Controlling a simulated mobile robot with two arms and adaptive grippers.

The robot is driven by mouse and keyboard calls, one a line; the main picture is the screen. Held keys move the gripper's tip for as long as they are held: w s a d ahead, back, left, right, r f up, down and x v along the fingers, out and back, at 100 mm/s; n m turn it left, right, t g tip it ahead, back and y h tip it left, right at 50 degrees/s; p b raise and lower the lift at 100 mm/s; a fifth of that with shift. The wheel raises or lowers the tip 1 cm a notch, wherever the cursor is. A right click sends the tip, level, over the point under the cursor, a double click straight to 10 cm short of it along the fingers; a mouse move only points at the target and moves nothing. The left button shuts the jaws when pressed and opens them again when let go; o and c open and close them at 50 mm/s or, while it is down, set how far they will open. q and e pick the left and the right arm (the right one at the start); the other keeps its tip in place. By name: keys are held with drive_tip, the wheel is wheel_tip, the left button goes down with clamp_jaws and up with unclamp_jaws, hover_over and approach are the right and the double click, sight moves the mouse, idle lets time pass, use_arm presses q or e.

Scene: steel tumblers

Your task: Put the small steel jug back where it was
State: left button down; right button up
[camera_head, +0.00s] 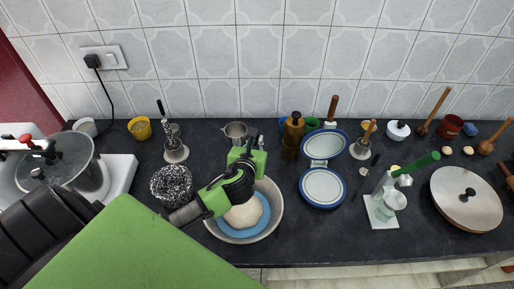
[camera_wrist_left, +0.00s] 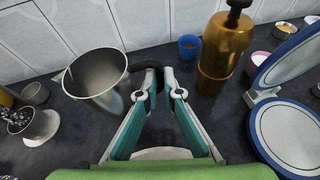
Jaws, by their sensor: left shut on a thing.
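The small steel jug (camera_head: 235,130) is at the back of the dark counter in the head view, near the tiled wall. It fills the left of the left wrist view (camera_wrist_left: 97,80), open mouth up, roughly upright and looking empty. My left gripper (camera_head: 256,142) is to the right of the jug in the head view. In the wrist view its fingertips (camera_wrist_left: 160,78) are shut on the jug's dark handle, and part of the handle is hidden. I cannot tell whether the jug's base touches the counter. My right gripper is in neither view.
A steel basin (camera_head: 276,218) with a blue dish and dough lies below my left arm. A brass bottle (camera_wrist_left: 222,48) and a blue cup (camera_wrist_left: 189,46) stand right of the jug.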

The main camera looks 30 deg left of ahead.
use_arm(q)
drive_tip(key=w+f, duration=0.1)
drive_tip(key=w+a+f, duration=0.1)
drive_tip(key=f, duration=0.1)
drive_tip(key=w+f, duration=0.1)
drive_tip(key=shift+a+f, duration=0.25)
drive_tip(key=shift+f, duration=0.05)
drive_tip(key=shift+w+a+f, duration=0.1)
drive_tip(key=shift+w+f, duration=0.1)
drive_tip(key=shift+f, duration=1.5)
drive_tip(key=shift+f, duration=0.2)
drive_tip(key=c, duration=2.2)
unclamp_jaws()
drive_tip(key=shift+r, duration=0.1)
